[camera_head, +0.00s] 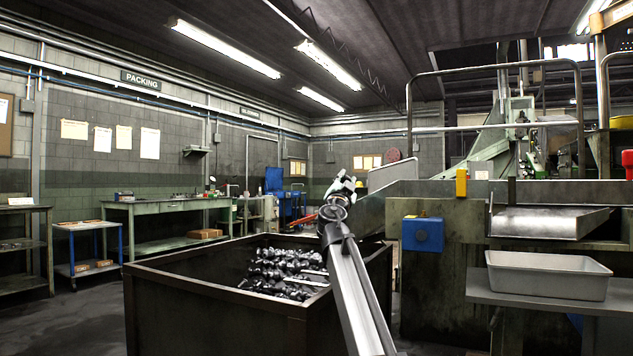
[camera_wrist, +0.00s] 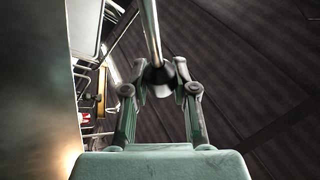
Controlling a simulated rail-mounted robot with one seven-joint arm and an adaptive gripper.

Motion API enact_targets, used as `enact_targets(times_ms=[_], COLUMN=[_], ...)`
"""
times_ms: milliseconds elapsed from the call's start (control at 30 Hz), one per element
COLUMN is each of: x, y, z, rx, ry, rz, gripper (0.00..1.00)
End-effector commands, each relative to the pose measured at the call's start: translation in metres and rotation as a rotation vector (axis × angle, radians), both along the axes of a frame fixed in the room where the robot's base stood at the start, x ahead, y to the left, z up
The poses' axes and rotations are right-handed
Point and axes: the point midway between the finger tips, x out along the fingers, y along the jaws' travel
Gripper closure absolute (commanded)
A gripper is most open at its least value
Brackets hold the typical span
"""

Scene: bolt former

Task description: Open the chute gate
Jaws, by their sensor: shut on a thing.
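My gripper (camera_head: 342,186) is raised above the right rear side of the bolt bin, beside the open end of a grey metal chute (camera_head: 372,212). In the wrist view the two fingers (camera_wrist: 160,78) are closed around the dark knob (camera_wrist: 158,76) at the end of a thin metal rod (camera_wrist: 150,30). The rod runs away from the gripper toward the top of the picture. In the head view the rod and knob are hidden or too small to make out. A pale upright panel (camera_head: 393,172) stands just right of the gripper; I cannot tell if it is the gate.
To the right are a blue box (camera_head: 422,234), a yellow block (camera_head: 461,182) and a grey pan (camera_head: 548,276). In the wrist view a large grey surface (camera_wrist: 35,90) is close on the left.

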Motion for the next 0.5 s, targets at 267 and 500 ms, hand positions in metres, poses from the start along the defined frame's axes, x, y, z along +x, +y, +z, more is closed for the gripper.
enact_targets(times_ms=[267,500], x=[0.002,0.002], y=[-0.02,-0.02], z=[-0.003,-0.003], rx=[0.034,0.035], ry=[-0.01,-0.01], rz=[-0.014,-0.014], gripper=[1.0,1.0])
